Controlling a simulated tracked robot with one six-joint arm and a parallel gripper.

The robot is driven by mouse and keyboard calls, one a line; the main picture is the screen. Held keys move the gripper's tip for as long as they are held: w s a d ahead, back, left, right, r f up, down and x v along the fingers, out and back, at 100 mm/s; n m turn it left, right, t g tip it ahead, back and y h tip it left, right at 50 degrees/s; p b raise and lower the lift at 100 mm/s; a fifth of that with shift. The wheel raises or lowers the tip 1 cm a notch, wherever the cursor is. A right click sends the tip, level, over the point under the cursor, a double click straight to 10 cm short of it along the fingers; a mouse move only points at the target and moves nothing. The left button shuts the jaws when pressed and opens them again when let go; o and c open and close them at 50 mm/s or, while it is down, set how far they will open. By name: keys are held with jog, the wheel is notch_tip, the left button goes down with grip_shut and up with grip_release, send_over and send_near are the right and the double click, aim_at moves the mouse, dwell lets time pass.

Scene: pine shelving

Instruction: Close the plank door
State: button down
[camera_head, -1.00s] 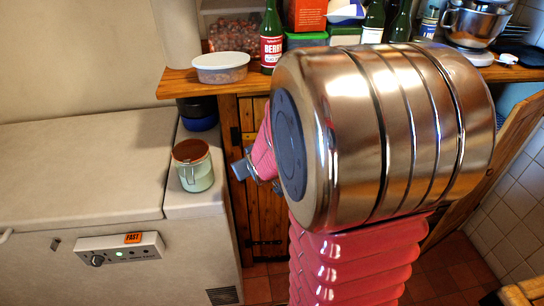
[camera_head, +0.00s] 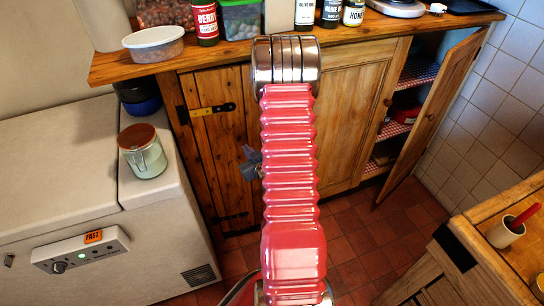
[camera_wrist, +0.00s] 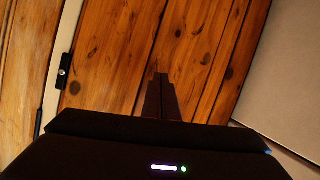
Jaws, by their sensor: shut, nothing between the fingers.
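The plank door (camera_head: 213,145) is the brown wooden door at the left of the cabinet, with dark metal fittings. It looks nearly flush with the cabinet front, but I cannot tell whether a small gap is left. In the wrist view its vertical planks (camera_wrist: 120,50) fill most of the picture, with a pale strip and a dark fitting at the left. My gripper (camera_head: 250,162) is in front of the door's right part, partly hidden by my arm. Its fingers (camera_wrist: 160,92) are together and empty, pointing at the planks; contact cannot be told.
A panelled cabinet door (camera_head: 437,112) stands open at the right, showing shelves. A pale chest freezer (camera_head: 60,150) with a jar (camera_head: 142,152) on it stands at the left. The countertop (camera_head: 120,66) above holds bottles and tubs. A wooden table (camera_head: 480,240) stands front right.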

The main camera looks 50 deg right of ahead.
jog(key=s+d+f+m+t+h, duration=0.1)
jog(key=s+f+m+h, duration=0.1)
jog(key=s+f, duration=0.2)
jog(key=s+d+f+m+h, duration=0.1)
jog(key=s+f, duration=0.4)
jog(key=s, duration=0.5)
jog(key=shift+s+f+m+t+h, duration=0.2)
jog(key=shift+m+t+h, duration=0.2)
jog(key=shift+m+h, duration=0.25)
jog(key=shift+w+d, duration=0.1)
jog(key=shift+w, duration=0.05)
jog(key=x, duration=1.3)
jog(key=shift+w+d, duration=0.25)
jog(key=shift+d, duration=0.05)
jog(key=x, duration=0.3)
jog(key=shift+w+d+r, duration=0.2)
jog(key=shift+d, duration=0.1)
